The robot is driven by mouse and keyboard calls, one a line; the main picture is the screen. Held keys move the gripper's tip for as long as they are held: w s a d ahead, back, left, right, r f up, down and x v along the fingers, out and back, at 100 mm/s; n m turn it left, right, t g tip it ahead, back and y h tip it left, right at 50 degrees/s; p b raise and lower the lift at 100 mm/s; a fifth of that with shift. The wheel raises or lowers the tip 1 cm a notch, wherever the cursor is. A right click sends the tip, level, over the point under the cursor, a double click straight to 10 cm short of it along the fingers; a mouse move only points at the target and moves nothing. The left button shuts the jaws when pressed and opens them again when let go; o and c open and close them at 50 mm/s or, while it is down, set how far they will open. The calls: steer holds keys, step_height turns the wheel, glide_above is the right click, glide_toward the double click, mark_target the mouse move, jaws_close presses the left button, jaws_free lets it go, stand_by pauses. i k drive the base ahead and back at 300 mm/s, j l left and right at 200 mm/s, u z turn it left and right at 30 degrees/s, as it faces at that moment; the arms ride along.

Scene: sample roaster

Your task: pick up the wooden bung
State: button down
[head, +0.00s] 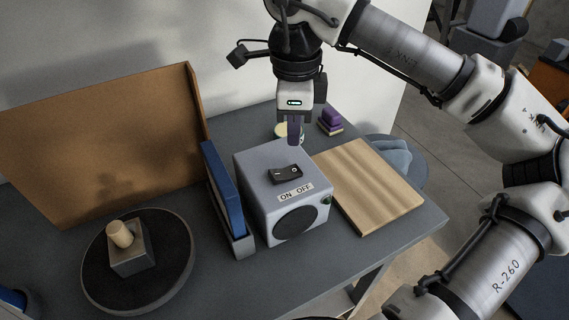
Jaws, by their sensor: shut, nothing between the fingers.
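The wooden bung (121,234) is a pale, short cylinder. It sits tilted in the top of a small grey metal block (133,263). The block stands on a round dark turntable (175,270) at the front left of the table. How deep the bung goes into the block I cannot tell. My gripper (295,142) is shut and empty, pointing down. It appears above or just behind the back edge of the grey box, far to the right of the bung.
A grey box (254,182) with an ON/OFF rocker switch (285,174) stands mid-table. An upright blue panel (220,188) stands between it and the turntable. A brown board (110,135) rises behind the turntable. A wooden board (368,185) and a purple block (331,117) lie right.

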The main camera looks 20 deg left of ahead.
mark_target(116, 230)
steer(key=k, duration=1)
